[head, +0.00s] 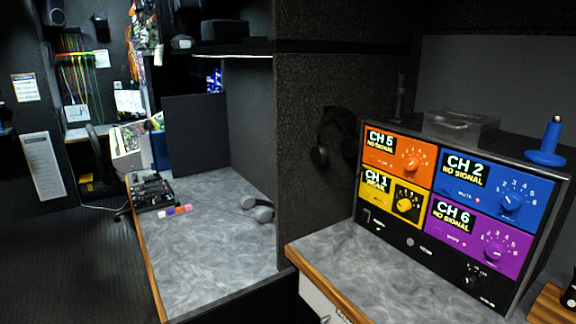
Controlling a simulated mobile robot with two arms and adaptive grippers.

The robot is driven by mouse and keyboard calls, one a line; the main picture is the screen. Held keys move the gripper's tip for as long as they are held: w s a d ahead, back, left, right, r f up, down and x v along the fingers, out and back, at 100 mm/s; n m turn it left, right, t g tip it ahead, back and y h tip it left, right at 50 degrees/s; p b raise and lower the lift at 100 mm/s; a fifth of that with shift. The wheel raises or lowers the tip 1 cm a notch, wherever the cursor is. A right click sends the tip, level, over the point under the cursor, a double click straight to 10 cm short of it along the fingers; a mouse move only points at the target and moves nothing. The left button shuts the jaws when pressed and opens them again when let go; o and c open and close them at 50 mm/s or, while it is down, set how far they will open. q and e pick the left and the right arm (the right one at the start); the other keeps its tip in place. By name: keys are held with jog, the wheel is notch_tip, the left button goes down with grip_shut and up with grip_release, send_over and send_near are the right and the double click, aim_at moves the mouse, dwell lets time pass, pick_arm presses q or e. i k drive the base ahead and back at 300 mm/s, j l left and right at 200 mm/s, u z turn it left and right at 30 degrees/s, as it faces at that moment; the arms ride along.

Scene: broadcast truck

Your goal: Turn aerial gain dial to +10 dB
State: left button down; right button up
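A receiver unit (410,243) with four coloured channel panels stands on the right counter. Its orange CH 5 dial (411,161), yellow CH 1 dial (405,205), blue CH 2 dial (511,202) and purple CH 6 dial (494,254) each have a numbered scale. A small black knob (470,281) sits on the dark lower strip at the right, with tiny markings above it. I cannot read a label naming any dial as aerial gain, nor the small knob's setting. Neither of my grippers is in the head view.
A blue aerial-like stand (547,145) and a clear box (459,125) sit on the unit. Headphones (335,138) hang on the dark wall. Counter before the unit is mostly clear.

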aim_at(470, 281)
jog(key=z, duration=1.25)
jog(key=k+j+z, duration=0.15)
jog(key=j+z, duration=0.2)
jog(key=k+j+z, duration=0.2)
jog(key=j+z, duration=0.15)
